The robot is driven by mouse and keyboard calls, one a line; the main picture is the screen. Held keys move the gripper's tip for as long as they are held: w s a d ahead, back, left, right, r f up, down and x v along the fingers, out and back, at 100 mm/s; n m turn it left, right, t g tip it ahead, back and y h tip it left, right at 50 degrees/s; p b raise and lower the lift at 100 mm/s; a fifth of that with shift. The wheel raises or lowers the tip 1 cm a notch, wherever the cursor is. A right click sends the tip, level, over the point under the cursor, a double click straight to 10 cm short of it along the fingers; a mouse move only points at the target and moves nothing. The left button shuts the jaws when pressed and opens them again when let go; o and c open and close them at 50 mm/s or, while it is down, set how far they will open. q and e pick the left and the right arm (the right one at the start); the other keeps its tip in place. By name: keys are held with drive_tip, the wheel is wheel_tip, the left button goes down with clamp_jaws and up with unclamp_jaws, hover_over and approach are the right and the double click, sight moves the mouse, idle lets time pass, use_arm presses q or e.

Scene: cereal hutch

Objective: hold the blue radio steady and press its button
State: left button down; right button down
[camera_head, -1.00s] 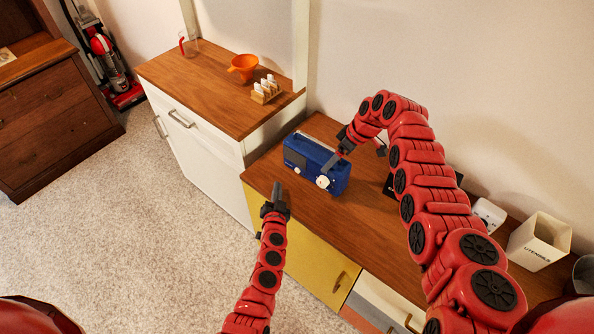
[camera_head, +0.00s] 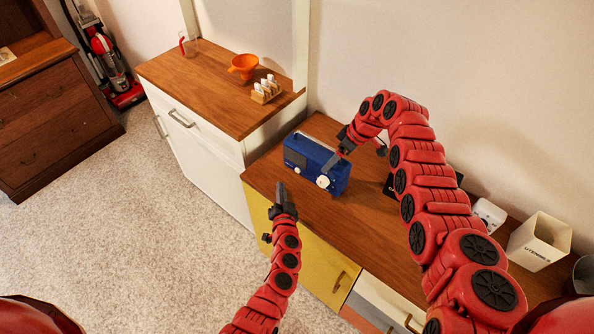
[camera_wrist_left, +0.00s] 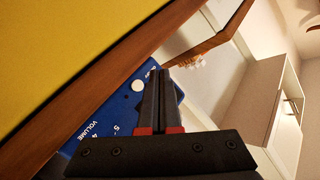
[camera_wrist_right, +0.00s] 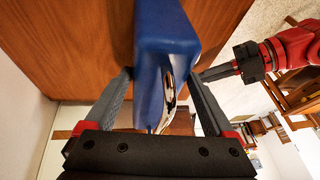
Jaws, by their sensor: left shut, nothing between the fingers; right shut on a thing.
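The blue radio (camera_head: 307,169) stands on the wooden counter, with a large white dial (camera_head: 322,181) at its right front and a smaller white button at its left front. My right gripper (camera_head: 331,164) is shut on the radio's right upper part; its fingers lie on both sides of the blue body (camera_wrist_right: 165,35) in the right wrist view. My left gripper (camera_head: 279,191) is shut and empty, in front of the radio and apart from it. In the left wrist view, the radio's front (camera_wrist_left: 103,116) and a round white button (camera_wrist_left: 138,85) show just left of the closed fingers.
The wooden counter (camera_head: 310,220) has a front edge just below my left gripper, above a yellow cabinet front (camera_head: 318,262). A higher cabinet at left carries an orange funnel (camera_head: 243,65) and a toast rack (camera_head: 266,90). A utensil holder (camera_head: 538,242) stands at right.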

sight(292, 185)
use_arm(q)
drive_tip(key=shift+w+d, duration=0.85)
drive_tip(key=shift+w, duration=0.2)
drive_tip(key=shift+w+d, duration=0.8)
drive_tip(key=shift+w, duration=0.2)
idle(0.5)
drive_tip(key=shift+w+d, duration=0.25)
drive_tip(key=shift+w, duration=0.05)
drive_tip(key=shift+w+d, duration=0.1)
drive_tip(key=shift+w, duration=0.1)
idle(0.5)
drive_tip(key=shift+s, duration=0.1)
drive_tip(key=shift+s+a, duration=0.35)
drive_tip(key=shift+s, duration=0.05)
idle(0.4)
